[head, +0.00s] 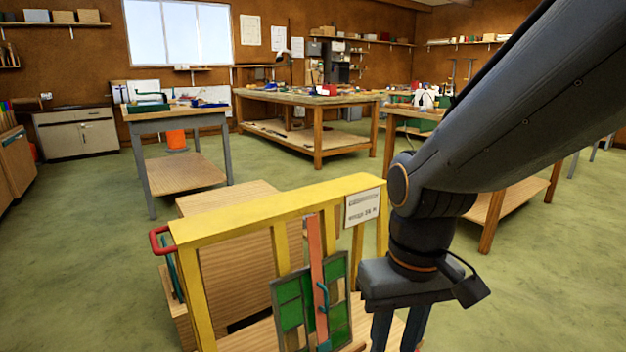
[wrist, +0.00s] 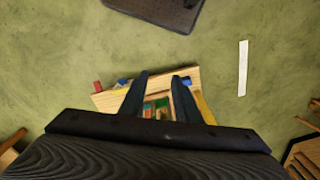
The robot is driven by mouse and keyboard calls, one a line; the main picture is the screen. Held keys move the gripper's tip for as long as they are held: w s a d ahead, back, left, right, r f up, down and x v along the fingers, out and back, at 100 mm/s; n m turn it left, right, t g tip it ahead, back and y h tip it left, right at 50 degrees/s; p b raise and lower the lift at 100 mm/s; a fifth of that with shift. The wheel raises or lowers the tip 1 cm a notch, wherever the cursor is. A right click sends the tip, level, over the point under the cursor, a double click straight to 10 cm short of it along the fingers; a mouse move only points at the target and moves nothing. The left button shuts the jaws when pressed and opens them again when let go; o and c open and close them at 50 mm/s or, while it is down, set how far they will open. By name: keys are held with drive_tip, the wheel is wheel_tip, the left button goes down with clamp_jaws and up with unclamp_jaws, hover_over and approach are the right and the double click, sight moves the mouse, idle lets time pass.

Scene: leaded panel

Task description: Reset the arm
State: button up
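My arm comes in from the upper right of the head view and hangs down at the right end of a yellow-framed wooden cart (head: 270,210). My gripper (head: 398,335) points down, its fingertips cut off by the lower edge there. In the wrist view my gripper (wrist: 161,78) has its two dark fingers apart with nothing held between them; the cart (wrist: 185,78) shows below and beyond. The leaded panel (head: 292,305), with green panes in dark lines, stands upright against the cart's frame, to the left of my gripper. A salmon-coloured upright (head: 317,265) crosses in front of it.
A red handle (head: 160,240) sticks out at the cart's left end. A small workbench (head: 175,117) stands behind at left, a large workbench (head: 310,100) at the back middle. Green floor (head: 80,240) is open at left. A white strip (wrist: 243,68) lies on the floor.

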drive_tip(key=d+r+m+p, duration=0.2)
drive_tip(key=d+r+p, duration=0.5)
drive_tip(key=p, duration=0.6)
drive_tip(key=shift+s+d+r+h, duration=0.15)
drive_tip(key=shift+d+r+h, duration=0.05)
drive_tip(key=shift+d+h, duration=0.1)
idle(0.7)
